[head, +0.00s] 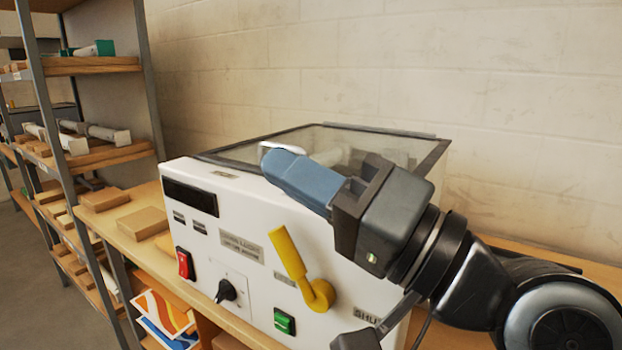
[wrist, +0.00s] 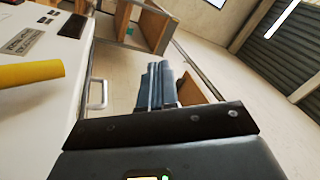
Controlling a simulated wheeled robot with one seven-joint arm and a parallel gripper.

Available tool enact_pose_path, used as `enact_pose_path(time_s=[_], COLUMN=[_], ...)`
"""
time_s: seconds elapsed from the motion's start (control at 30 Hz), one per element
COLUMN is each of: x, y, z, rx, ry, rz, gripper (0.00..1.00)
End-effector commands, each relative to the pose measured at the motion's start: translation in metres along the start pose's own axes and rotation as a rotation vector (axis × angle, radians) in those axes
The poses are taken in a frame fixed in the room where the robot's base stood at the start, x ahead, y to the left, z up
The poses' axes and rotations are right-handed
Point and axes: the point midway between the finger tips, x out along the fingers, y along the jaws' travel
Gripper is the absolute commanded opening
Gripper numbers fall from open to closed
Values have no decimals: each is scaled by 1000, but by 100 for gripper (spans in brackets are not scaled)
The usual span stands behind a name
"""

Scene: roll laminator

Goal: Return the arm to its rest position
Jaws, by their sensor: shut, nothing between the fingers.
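My gripper (head: 283,170) is shut and empty, with its blue fingers together. In the head view it reaches up and left in front of the white roll laminator (head: 262,225) and overlaps the front of its glass lid. A white handle (wrist: 98,94) shows beside the fingers in that view. The gripper hides part of the lid and the panel's upper right.
The panel carries a yellow lever (head: 290,255), a red switch (head: 184,263), a black knob (head: 227,291) and a green button (head: 284,321). Shelves with boxes and rolls (head: 70,140) stand at the left. A pale block wall (head: 400,60) rises behind.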

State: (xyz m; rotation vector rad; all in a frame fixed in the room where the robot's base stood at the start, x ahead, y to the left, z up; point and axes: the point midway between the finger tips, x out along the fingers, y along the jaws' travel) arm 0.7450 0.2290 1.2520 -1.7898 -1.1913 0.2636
Motion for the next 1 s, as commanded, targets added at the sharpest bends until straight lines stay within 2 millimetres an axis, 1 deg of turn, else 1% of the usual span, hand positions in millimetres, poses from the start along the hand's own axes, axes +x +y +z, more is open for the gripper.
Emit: enact_pose_path(time_s=[0.03, 0.2, 0.27, 0.4, 0.47, 0.5, 0.57, 0.73, 0.8, 0.87, 0.9, 0.97, 1.0], x=[-11, -49, -65, -105, -122, -135, -154, -214, -239, -261, -276, -297, -310], y=[17, 62, 77, 107, 118, 124, 132, 149, 152, 152, 151, 148, 145], z=[4, 16, 22, 39, 48, 54, 64, 97, 112, 124, 132, 144, 152], rx=[12, 0, -10, -46, -66, -80, -106, -199, -247, -291, -323, -370, -405], ry=[49, 197, 242, 330, 358, 375, 397, 432, 433, 427, 420, 402, 387], rz=[34, 156, 204, 327, 380, 417, 474, 650, 723, 785, 826, 883, 921], gripper=[0, 0, 0, 0, 0, 0, 0, 0, 0, 0, 0, 0, 0])
